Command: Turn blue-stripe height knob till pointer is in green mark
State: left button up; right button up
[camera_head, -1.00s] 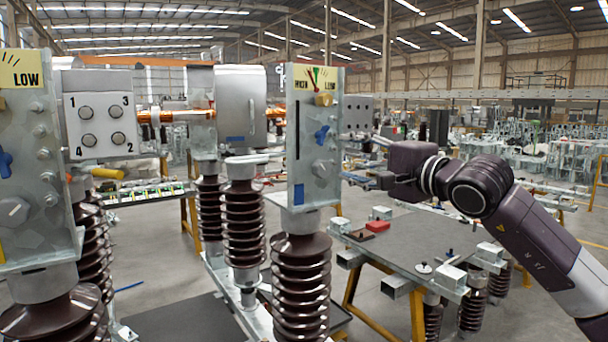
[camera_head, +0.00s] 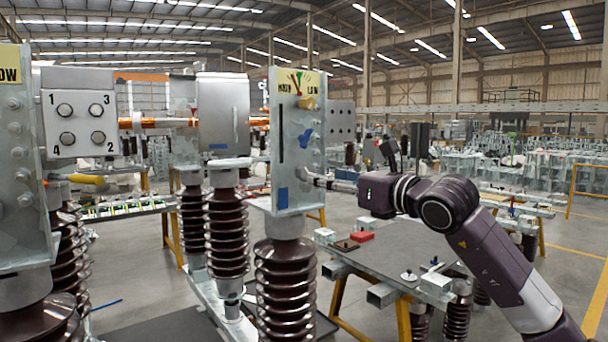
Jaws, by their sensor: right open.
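The panel with the blue stripe (camera_head: 283,198) stands upright on a brown ribbed insulator. At its top is a yellow HIGH–LOW dial (camera_head: 298,84) with a green mark; a reddish pointer seems to lie left of the green, too small to read exactly. My left gripper is out of view.
Another panel (camera_head: 22,170) stands at the left edge, beside a box with four numbered buttons (camera_head: 80,112). A grey work table (camera_head: 400,252) with a red block (camera_head: 361,236) lies below my right arm. Open floor shows at the right.

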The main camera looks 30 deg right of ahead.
aim_at(309, 171)
jog(key=w+p, duration=0.1)
jog(key=w, duration=0.1)
jog(key=w+p, duration=0.1)
jog(key=w, duration=0.1)
jog(key=w+p, duration=0.1)
jog(key=shift+w+a+r+p, duration=0.2)
jog(key=shift+w+a+p, duration=0.05)
jog(key=shift+w+p, duration=0.15)
jog(key=shift+w+f+p, duration=0.2)
jog(key=shift+w+p, duration=0.1)
jog(key=shift+w, duration=0.4)
jog(key=c, duration=1.2)
jog(key=shift+o, duration=0.2)
